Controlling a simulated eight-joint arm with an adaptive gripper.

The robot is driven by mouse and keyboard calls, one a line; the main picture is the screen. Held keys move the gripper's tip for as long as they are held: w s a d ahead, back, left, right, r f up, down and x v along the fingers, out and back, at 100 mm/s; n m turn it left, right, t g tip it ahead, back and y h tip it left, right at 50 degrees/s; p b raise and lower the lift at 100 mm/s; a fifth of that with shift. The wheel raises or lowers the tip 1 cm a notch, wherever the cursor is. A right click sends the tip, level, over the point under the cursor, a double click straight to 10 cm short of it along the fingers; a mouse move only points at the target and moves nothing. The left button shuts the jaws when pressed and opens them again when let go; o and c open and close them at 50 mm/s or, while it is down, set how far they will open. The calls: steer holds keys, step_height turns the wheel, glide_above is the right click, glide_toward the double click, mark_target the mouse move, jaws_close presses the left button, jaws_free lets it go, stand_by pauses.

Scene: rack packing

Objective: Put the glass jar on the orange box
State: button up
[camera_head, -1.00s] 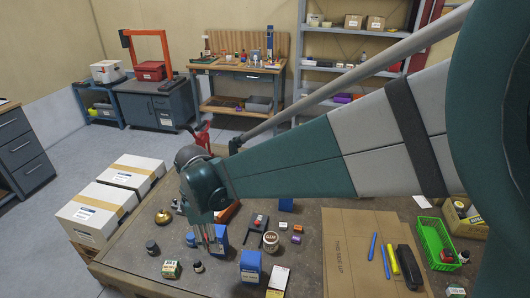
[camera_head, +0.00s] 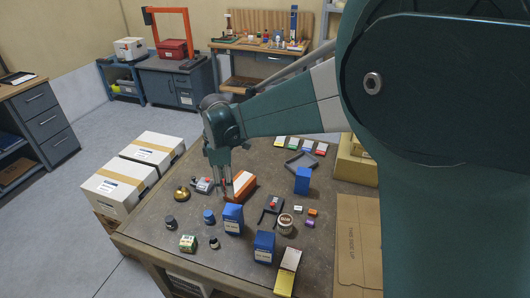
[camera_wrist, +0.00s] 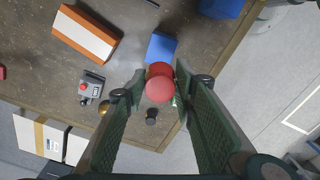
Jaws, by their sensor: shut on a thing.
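The glass jar, seen from above in the wrist view as a round red lid (camera_wrist: 158,88), is between my fingertips (camera_wrist: 158,84). My gripper is shut on it; the body of the jar is mostly hidden. In the head view my gripper (camera_head: 226,188) points down over the table, just left of the orange box (camera_head: 243,187). The orange box has a white top and orange sides. In the wrist view the box (camera_wrist: 86,35) lies to the upper left of the jar, apart from it. The jar appears held above the table.
Blue boxes (camera_head: 233,219) and (camera_head: 264,246) stand at the front, another blue box (camera_head: 302,180) behind. A grey device with a red button (camera_wrist: 88,86) and a brass thing (camera_head: 182,193) lie near the orange box. A round tin (camera_head: 285,224) stands to the right.

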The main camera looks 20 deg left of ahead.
steer(key=p, duration=0.2)
glide_above(240, 183)
steer(key=f, duration=0.1)
steer(key=shift+n, duration=0.4)
steer(key=shift+f, duration=2.55)
steer(key=shift+f, duration=3.15)
steer(key=shift+f, duration=0.1)
steer(key=shift+f, duration=1.75)
steer(key=shift+f, duration=0.15)
steer(key=o, duration=0.9)
